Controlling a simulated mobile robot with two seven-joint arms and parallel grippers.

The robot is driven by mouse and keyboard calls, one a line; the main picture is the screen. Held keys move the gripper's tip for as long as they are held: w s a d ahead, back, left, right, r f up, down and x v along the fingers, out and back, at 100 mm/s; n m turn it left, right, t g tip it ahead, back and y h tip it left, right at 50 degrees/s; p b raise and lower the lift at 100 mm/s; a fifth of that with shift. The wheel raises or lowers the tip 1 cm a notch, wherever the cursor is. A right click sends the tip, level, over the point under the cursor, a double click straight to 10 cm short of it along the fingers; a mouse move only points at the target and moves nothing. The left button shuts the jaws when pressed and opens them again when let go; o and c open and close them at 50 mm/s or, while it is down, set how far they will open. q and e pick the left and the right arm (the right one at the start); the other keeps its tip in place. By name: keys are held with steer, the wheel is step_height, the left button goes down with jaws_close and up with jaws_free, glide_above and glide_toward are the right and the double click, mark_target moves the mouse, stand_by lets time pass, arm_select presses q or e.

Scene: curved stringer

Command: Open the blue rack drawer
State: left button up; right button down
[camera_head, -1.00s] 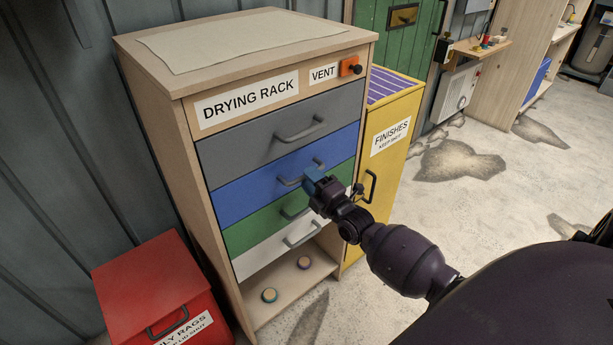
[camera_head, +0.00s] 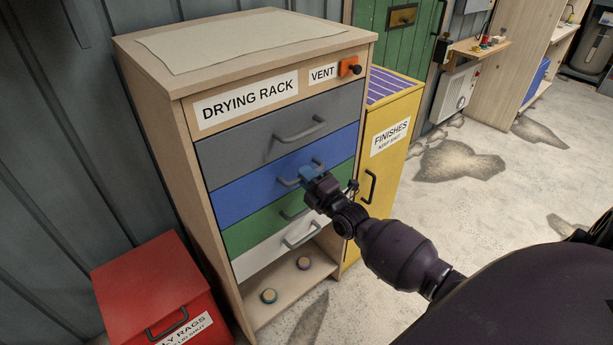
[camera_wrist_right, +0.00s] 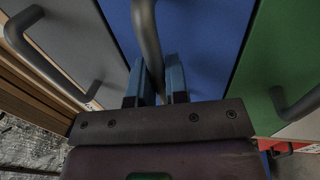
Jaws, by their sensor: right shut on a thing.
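The blue drawer (camera_head: 245,196) is the second drawer front of the drying rack and sits flush with the other fronts. Its grey bar handle (camera_head: 289,182) runs across its upper middle. My right gripper (camera_head: 309,173) is at the right part of that handle. In the right wrist view, the blue drawer (camera_wrist_right: 195,40) fills the middle and the handle (camera_wrist_right: 148,40) passes between the two blue fingers of the gripper (camera_wrist_right: 161,80), which are shut on it. The far fingertips are partly hidden behind the handle. My left gripper is not in view.
A grey drawer (camera_head: 240,145) lies above, green (camera_head: 245,233) and white (camera_head: 262,258) drawers below, each handled. A yellow finishes cabinet (camera_head: 392,150) stands close on the right. A red rag bin (camera_head: 150,280) stands at front left. Open floor (camera_head: 500,235) lies to the right.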

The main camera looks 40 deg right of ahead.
steer(key=shift+s, duration=0.25)
arm_select(q)
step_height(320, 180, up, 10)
steer(key=p, duration=0.9)
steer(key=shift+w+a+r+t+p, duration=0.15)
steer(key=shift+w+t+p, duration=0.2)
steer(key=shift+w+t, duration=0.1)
arm_select(e)
steer(key=r+v, duration=0.2)
steer(key=v, duration=1.2)
steer(key=s+r+v, duration=0.1)
steer(key=r+v, duration=0.2)
steer(key=v, duration=1.1)
steer(key=shift+d+r, duration=0.15)
steer(key=shift+r, duration=0.05)
steer(key=shift+s, duration=0.1)
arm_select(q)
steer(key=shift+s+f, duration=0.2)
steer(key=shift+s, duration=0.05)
arm_select(e)
steer(key=c, duration=1.1)
jaws_free()
steer(key=shift+c, duration=0.2)
